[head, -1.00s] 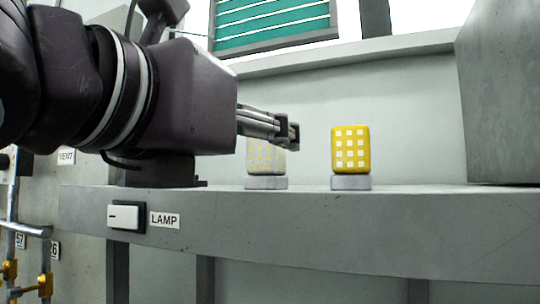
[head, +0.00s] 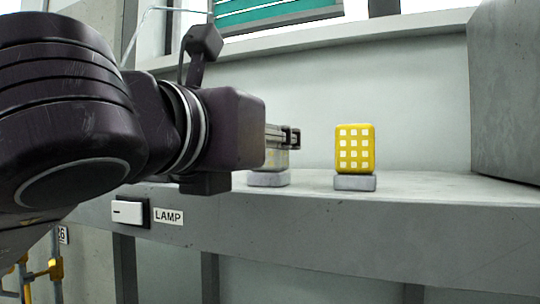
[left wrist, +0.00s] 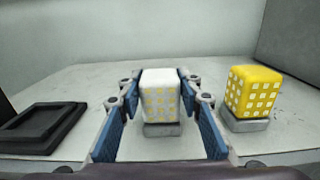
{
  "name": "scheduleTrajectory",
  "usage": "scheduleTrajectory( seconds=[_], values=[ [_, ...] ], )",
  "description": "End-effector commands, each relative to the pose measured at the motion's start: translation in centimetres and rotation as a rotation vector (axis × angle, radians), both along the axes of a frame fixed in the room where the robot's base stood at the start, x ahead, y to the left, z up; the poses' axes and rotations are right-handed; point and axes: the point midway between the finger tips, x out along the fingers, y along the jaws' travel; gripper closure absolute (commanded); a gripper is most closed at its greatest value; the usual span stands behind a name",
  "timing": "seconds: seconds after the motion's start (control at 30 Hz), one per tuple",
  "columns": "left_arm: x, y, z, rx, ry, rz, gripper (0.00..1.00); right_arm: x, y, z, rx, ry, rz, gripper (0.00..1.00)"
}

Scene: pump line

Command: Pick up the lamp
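A white block-shaped lamp with yellow squares (left wrist: 160,95) stands upright on a small grey base on the shelf. In the head view the white lamp (head: 277,160) is mostly hidden behind my left gripper (head: 290,137). In the left wrist view my left gripper (left wrist: 160,108) is open, with one blue-padded finger on each side of the white lamp. A gap seems to show on both sides; I cannot tell whether a pad touches. A yellow lamp with white squares (head: 355,149) stands on its own grey base to the right, also in the left wrist view (left wrist: 253,92). My right gripper is not in view.
The grey shelf (head: 400,225) has a white switch (head: 128,212) and a LAMP label (head: 168,216) on its front. A dark flat stand (left wrist: 45,127) lies left of the white lamp. A grey block (head: 507,95) stands at the right end. A wall closes the back.

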Motion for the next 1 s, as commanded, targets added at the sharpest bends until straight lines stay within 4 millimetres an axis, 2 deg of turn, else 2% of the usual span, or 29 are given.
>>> scheduleTrajectory(
  seconds=[0.03,0.2,0.5,0.67,0.83,1.0],
  values=[
    [0.0,0.0,0.0,0.0,0.0,0.0,0.75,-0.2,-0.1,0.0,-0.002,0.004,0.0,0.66],
    [0.0,0.0,0.0,0.0,0.0,0.0,0.94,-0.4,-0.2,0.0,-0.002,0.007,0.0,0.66],
    [0.0,0.0,0.2,0.0,-0.001,0.0,0.94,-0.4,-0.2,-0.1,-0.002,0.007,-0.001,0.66],
    [0.0,0.0,1.0,-0.001,-0.002,0.001,0.94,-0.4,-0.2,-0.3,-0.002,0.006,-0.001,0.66],
    [-0.1,0.0,3.2,-0.004,-0.003,0.0,0.94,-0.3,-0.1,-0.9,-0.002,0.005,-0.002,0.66],
    [-0.2,-0.1,7.3,-0.005,-0.003,0.0,0.94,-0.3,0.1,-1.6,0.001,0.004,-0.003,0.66]
  ],
)
